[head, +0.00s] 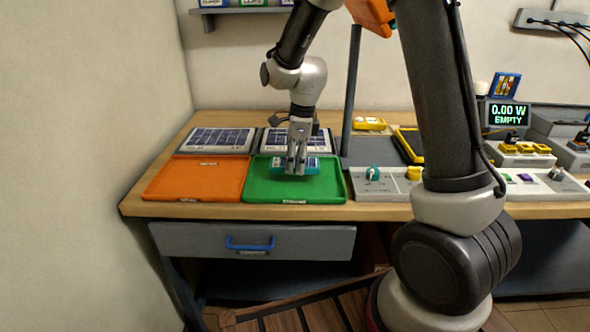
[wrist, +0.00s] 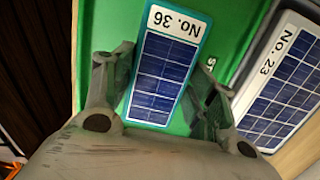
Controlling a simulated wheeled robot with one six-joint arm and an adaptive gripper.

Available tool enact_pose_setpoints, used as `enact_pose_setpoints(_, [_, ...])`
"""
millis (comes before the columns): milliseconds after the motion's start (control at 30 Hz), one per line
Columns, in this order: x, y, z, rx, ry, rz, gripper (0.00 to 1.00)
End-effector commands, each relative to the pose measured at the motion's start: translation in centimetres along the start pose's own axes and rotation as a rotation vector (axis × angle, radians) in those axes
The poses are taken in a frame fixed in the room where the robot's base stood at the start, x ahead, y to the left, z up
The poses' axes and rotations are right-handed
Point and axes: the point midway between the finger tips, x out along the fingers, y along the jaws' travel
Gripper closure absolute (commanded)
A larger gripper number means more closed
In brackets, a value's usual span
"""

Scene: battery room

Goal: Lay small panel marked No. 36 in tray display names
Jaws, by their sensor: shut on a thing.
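The small panel marked No. 36 (wrist: 160,80) has blue cells, a white label and a teal edge. My gripper (wrist: 166,62) is shut on it, one finger along each long side. In the head view my gripper (head: 297,168) is low over the green tray (head: 265,190), with the panel (head: 310,165) at its fingertips, inside the tray outline. I cannot tell whether the panel touches the tray floor. The display (head: 508,114) reads "0.00 W EMPTY". An orange tray (head: 195,178) lies to the left of the green one.
Two larger panels lie behind the trays; the right one, No. 23 (wrist: 283,95), is partly behind my wrist in the head view. A control unit (head: 385,185) with knobs stands right of the green tray. A dark post (head: 352,90) rises behind. The orange tray is empty.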

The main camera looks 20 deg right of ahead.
Motion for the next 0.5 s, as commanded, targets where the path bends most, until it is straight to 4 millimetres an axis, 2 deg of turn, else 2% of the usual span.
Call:
enact_pose_setpoints(200, [3.1,0.1,-0.4,0.0,0.002,0.003,0.76])
enact_pose_setpoints(500, [3.4,0.0,-0.4,0.0,0.001,0.001,0.76])
